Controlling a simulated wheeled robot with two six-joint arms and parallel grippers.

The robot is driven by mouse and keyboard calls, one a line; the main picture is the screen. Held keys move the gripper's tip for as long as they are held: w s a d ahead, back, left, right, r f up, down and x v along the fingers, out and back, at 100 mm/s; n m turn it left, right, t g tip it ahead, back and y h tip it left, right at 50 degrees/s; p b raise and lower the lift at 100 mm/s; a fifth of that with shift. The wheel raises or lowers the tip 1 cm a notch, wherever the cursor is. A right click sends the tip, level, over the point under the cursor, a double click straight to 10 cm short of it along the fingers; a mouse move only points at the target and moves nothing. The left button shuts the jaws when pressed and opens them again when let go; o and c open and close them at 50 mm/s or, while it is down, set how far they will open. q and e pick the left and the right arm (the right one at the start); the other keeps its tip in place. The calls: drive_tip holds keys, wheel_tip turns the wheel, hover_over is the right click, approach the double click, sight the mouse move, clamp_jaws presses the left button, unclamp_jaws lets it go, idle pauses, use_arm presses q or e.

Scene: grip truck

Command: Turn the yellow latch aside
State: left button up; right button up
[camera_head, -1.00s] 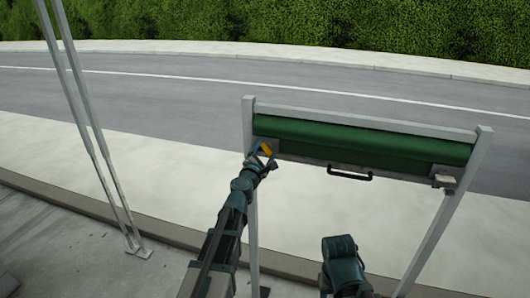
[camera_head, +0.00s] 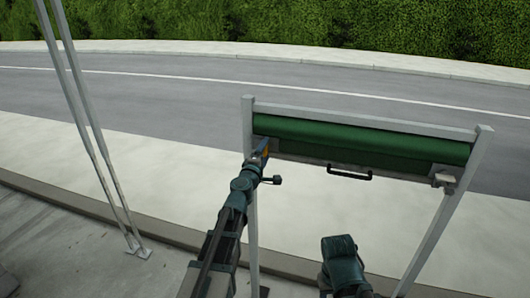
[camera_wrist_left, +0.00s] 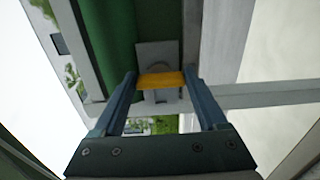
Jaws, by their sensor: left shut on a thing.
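The yellow latch (camera_wrist_left: 161,80) sits across a grey bracket at the left end of the green roller (camera_head: 360,138). My left gripper (camera_wrist_left: 160,86) has its two fingers on either side of the latch, shut on it. In the head view the left gripper (camera_head: 262,152) is at the frame's left post, and only a small patch of the latch shows beside the fingers. My right arm shows at the bottom; its gripper is not in view.
A grey frame with two posts (camera_head: 457,200) holds the roller. A black handle (camera_head: 349,173) hangs below it, and a grey bracket (camera_head: 443,181) sits at the right end. Two thin poles (camera_head: 95,140) stand at left. A pale pavement and road lie behind.

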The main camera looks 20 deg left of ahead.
idle(0.5)
use_arm(q)
drive_tip(key=o, duration=1.3)
